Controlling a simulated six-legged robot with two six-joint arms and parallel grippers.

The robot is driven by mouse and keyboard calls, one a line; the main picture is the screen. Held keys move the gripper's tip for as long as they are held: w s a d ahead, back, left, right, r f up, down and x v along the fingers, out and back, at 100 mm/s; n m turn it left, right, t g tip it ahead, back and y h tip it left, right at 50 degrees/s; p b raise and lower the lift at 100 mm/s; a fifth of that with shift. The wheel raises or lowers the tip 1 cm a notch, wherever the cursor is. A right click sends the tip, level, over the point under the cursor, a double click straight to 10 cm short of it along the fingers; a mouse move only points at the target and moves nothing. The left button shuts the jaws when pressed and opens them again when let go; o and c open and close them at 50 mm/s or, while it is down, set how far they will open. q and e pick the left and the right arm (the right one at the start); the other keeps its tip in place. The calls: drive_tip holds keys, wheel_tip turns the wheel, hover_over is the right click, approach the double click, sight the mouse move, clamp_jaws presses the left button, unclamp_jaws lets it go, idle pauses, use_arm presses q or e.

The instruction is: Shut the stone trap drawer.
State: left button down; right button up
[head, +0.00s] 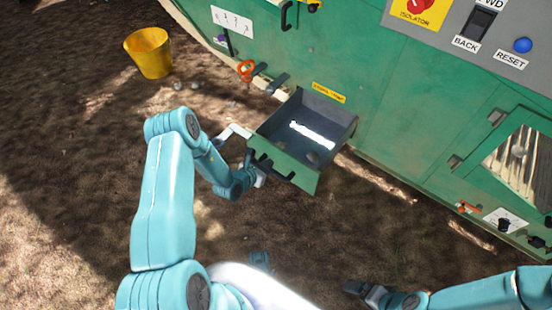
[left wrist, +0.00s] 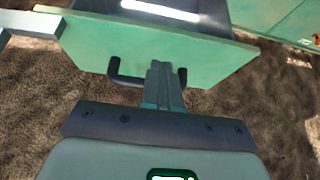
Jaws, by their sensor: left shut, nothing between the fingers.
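The stone trap drawer (head: 332,158) is pulled out from the green machine, below a yellow label (head: 328,92). It is a dark open box with a green front panel and a black bar handle (head: 272,168). A few stones lie inside. My left gripper (head: 252,168) is at the left part of the drawer front. In the left wrist view my left gripper (left wrist: 163,72) is shut, its fingers in front of the dark handle (left wrist: 128,80) on the green front panel (left wrist: 210,58). I cannot tell whether they touch it. My right gripper (head: 365,291) is low, near the ground, its jaws unclear.
A yellow bucket (head: 150,55) stands on the soil at the upper left. A white bent bar (head: 235,131) juts out just left of the drawer. The grey control panel (head: 470,40) is at upper right. Bare ground lies in front of the drawer.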

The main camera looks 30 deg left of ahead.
sight(282, 152)
use_arm(q)
drive_tip(key=x, duration=0.1)
drive_tip(key=b+x, duration=0.1)
drive_tip(key=x, duration=0.1)
drive_tip(key=r+x, duration=0.1)
drive_tip(key=shift+w+d+f, duration=0.1)
drive_tip(key=shift+w+f, duration=0.05)
drive_tip(key=shift+w, duration=0.3)
drive_tip(key=shift+w+b, duration=0.45)
drive_tip(key=shift+w, duration=0.2)
use_arm(e)
drive_tip(key=shift+w+d+f, duration=0.15)
drive_tip(key=shift+d+f, duration=0.05)
drive_tip(key=shift+f, duration=0.4)
drive_tip(key=shift+w+d+f, duration=0.1)
drive_tip(key=shift+d+f, duration=0.1)
drive_tip(key=shift+f, duration=0.35)
use_arm(q)
drive_tip(key=shift+w, duration=0.15)
use_arm(e)
drive_tip(key=shift+w+d, duration=0.1)
